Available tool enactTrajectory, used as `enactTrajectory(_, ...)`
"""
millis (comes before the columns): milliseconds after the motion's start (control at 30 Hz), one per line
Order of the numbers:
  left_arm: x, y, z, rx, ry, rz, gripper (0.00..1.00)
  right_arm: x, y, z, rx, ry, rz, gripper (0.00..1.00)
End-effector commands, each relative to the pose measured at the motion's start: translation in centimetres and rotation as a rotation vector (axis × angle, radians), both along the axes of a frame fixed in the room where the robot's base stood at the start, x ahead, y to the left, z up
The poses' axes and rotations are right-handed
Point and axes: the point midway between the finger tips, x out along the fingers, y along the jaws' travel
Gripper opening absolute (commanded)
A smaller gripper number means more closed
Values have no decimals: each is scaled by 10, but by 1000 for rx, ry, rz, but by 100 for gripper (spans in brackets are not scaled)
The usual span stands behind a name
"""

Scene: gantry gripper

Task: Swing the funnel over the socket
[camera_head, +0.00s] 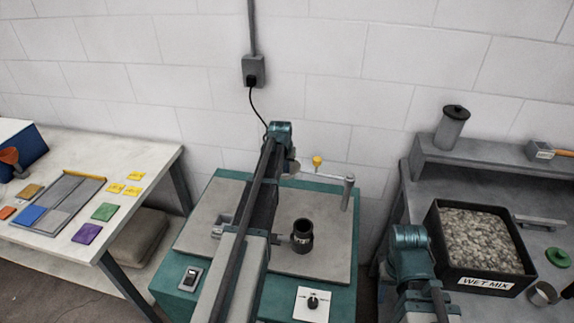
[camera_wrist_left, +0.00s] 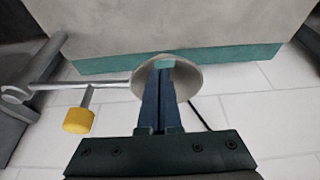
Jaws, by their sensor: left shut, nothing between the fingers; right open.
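The grey funnel (camera_head: 294,168) is at the back of the teal machine (camera_head: 180,283), on a thin swing arm (camera_head: 326,178) running left from an upright post (camera_head: 348,192). A yellow knob (camera_head: 317,162) stands on that arm. The black round socket (camera_head: 302,243) is on the grey plate, in front of the funnel and apart from it. My left gripper (camera_wrist_left: 165,64) is shut and empty, its fingertips across the funnel's mouth (camera_wrist_left: 190,78) in the left wrist view; contact is unclear. The yellow knob (camera_wrist_left: 78,121) is left there. My right arm shows, but its fingers are hidden.
A black bin of wet mix (camera_head: 480,240) stands on the right bench. The left table (camera_head: 150,160) holds coloured blocks and a tray (camera_head: 60,200). A switch box (camera_head: 190,278) and a white dial panel (camera_head: 312,303) are at the machine's front.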

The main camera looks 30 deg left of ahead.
Motion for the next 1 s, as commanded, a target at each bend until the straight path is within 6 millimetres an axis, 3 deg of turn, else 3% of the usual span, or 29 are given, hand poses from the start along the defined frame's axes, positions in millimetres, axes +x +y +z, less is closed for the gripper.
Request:
enactTrajectory(400, -3, -1, -1, 0, 0, 4, 0, 0, 0, -1, 0, 0, 0, 50)
enactTrajectory(667, -19, -8, -1, 0, 0, 66, 0, 0, 0, -1, 0, 0, 0, 50)
enactTrajectory(1000, -73, -40, -1, 0, 0, 308, 0, 0, 0, -1, 0, 0, 0, 50)
